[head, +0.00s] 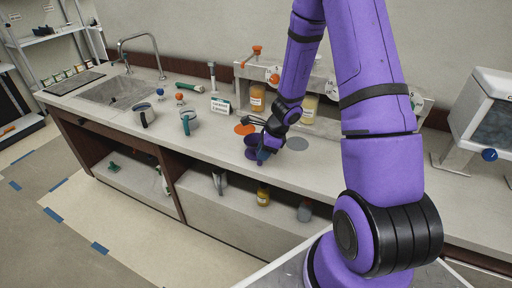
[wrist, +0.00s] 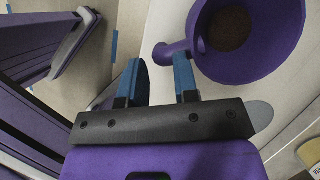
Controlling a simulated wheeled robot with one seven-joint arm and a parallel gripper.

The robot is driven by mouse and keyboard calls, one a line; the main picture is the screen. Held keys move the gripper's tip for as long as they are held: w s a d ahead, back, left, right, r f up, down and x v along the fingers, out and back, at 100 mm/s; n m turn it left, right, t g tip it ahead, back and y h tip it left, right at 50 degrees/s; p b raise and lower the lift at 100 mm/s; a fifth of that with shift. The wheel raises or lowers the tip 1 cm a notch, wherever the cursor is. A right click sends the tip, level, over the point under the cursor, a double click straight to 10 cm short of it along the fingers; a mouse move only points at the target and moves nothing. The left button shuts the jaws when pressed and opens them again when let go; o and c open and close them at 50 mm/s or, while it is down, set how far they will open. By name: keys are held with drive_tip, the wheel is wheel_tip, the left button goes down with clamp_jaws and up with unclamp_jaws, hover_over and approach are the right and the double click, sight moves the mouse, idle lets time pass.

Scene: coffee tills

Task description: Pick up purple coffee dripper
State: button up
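The purple coffee dripper (wrist: 268,62) shows in the upper right of the wrist view, with brown matter in its bowl. Its handle (wrist: 172,50) points left, just beyond the tip of the right finger; whether they touch I cannot tell. My gripper (wrist: 160,72) is open, with a clear gap between its two blue fingers. In the head view the dripper (head: 251,140) is on the counter, partly hidden by my gripper (head: 262,157), which is low at its near side.
A dispenser rack (head: 290,72) stands behind. The counter's front edge is close.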

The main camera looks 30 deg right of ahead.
sight(259, 166)
drive_tip(key=shift+x, duration=1.9)
drive_tip(key=shift+d, duration=0.1)
clamp_jaws()
drive_tip(key=shift+r, duration=0.1)
